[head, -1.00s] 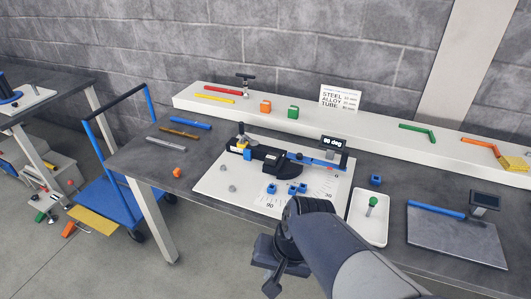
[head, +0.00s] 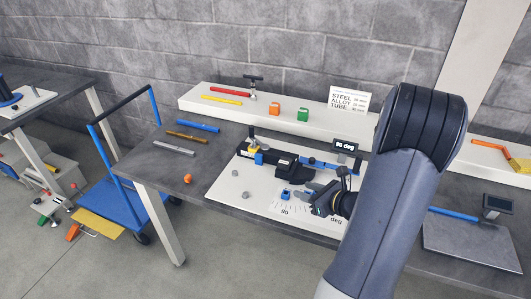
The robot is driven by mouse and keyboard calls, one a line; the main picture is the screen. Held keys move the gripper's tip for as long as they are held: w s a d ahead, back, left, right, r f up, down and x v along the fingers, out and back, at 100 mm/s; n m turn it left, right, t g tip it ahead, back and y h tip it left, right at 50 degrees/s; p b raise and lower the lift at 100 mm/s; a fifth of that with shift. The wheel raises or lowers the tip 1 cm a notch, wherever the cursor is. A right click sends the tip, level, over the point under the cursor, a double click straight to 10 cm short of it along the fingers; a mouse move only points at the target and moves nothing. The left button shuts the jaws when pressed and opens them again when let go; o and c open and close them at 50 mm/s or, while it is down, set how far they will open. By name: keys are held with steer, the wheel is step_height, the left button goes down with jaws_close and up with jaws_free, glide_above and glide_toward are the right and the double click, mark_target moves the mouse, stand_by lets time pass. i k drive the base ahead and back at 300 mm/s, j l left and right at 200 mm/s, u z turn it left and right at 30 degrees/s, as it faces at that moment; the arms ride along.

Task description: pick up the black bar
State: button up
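I cannot make out a loose bar that is plainly black. The nearest dark shape is the black body of the bending fixture (head: 284,164) on the white plate. Three loose bars lie on the left of the grey table: a blue bar (head: 198,126), a brown bar (head: 187,136) and a light grey bar (head: 174,148). My gripper (head: 316,197) is over the front right of the white plate, beside a small blue block (head: 285,194) and in front of the fixture. Its dark fingers are small and overlap, so their opening is unclear. I see nothing held.
A white shelf (head: 300,126) along the wall carries red, yellow and orange bars, small blocks and a sign (head: 348,98). A grey slab (head: 470,245) with a blue bar lies at right. An orange knob (head: 187,178) sits near the table's left front. My arm hides the right middle.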

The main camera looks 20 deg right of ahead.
mark_target(275, 156)
steer(key=i+j, duration=0.6)
steer(key=j, duration=0.15)
steer(key=i+j, duration=0.65)
steer(key=j+z, duration=0.1)
steer(key=z, duration=0.3)
steer(key=i+j+z, duration=0.1)
steer(key=z, duration=0.3)
steer(key=j+z, duration=0.2)
steer(key=z, duration=0.2)
steer(key=j+z, duration=0.15)
steer(key=z, duration=0.8)
steer(key=i+j, duration=0.05)
